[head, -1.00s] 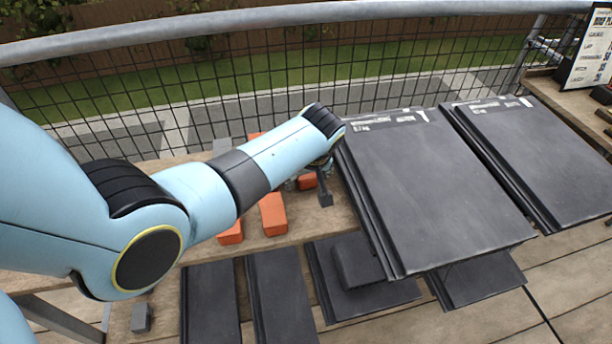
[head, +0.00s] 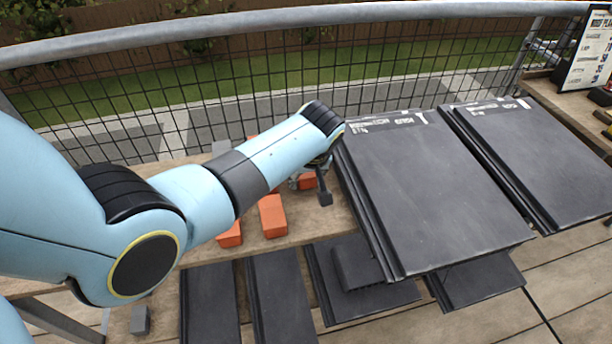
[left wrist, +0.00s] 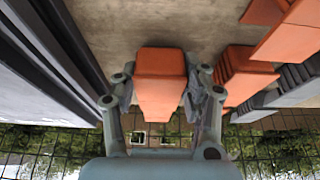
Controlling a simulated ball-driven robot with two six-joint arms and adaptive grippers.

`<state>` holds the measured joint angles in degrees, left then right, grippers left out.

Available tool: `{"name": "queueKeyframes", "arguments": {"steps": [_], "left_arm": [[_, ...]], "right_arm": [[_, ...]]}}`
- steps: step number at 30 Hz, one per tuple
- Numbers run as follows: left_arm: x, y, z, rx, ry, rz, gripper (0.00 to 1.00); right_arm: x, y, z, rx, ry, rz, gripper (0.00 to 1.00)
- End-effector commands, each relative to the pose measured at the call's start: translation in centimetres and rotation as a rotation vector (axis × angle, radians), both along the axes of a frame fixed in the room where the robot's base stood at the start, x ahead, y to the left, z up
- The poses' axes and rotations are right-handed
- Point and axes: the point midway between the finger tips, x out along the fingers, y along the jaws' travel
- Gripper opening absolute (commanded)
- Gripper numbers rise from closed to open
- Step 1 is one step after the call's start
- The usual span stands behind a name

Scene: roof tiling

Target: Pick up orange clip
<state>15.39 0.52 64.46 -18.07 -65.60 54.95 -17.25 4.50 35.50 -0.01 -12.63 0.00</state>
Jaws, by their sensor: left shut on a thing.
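An orange clip (left wrist: 160,78) sits between the two grey fingers of my left gripper (left wrist: 162,103) in the left wrist view. The fingers are shut on its sides, and its far end shows over the wooden bench. In the head view my left gripper (head: 316,180) is at the bench, just left of the large dark tile, and is partly hidden by my own wrist. A bit of the orange clip (head: 306,182) shows beside it. I cannot tell whether the clip touches the bench. My right gripper is not in view.
Other orange pieces (head: 271,215) lie left of the gripper; orange pieces (left wrist: 246,76) and grey ones also show at right in the left wrist view. A large dark tile (head: 430,190) stands close on the right. More dark tiles (head: 282,295) lie lower. A mesh railing (head: 240,95) runs behind.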

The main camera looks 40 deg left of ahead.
Motion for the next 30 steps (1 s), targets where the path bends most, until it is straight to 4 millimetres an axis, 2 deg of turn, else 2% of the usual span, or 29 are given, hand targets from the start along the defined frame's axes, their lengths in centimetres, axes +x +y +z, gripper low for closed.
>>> {"name": "queueKeyframes", "arguments": {"steps": [5,18,24,30], "left_arm": [[0.1,0.0,3.1,0.0,-0.006,-0.001,0.15],[6.8,-6.5,8.5,-0.002,-0.003,-0.002,0.15],[8.2,-7.8,9.8,-0.001,-0.001,0.0,0.15],[8.5,-8.1,10.1,0.0,0.0,0.0,0.15]], "right_arm": [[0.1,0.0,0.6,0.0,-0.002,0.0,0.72],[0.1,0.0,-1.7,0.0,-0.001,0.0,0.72],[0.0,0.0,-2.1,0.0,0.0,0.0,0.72],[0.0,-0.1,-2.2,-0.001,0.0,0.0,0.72]]}}
